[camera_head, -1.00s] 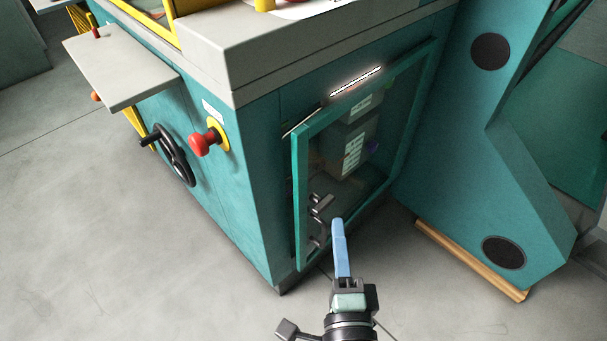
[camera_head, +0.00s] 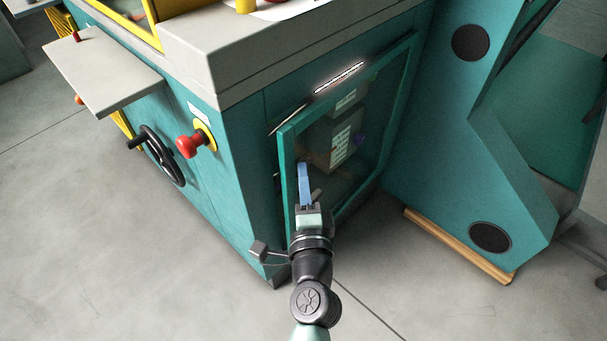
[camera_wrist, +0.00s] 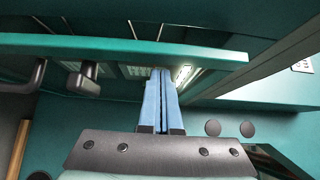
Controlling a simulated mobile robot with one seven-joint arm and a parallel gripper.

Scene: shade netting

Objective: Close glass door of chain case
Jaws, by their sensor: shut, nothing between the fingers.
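The glass door (camera_head: 283,180) of the chain case has a teal frame and stands slightly ajar from the teal machine body in the head view. A gap shows along its left and top edges. My gripper (camera_head: 303,165), with blue fingers, is shut and empty in front of the glass near the door's left side. It hides part of the lower door and the handle. In the wrist view the fingers (camera_wrist: 162,72) reach up to the teal door frame edge (camera_wrist: 120,47). A dark handle (camera_wrist: 85,80) shows left of them. I cannot tell whether they touch the door.
A red knob (camera_head: 188,146) and a black handwheel (camera_head: 160,155) stick out from the machine's left side. A teal panel (camera_head: 475,130) with black discs stands to the right above a wooden strip (camera_head: 460,246). The floor (camera_head: 120,270) in front is clear.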

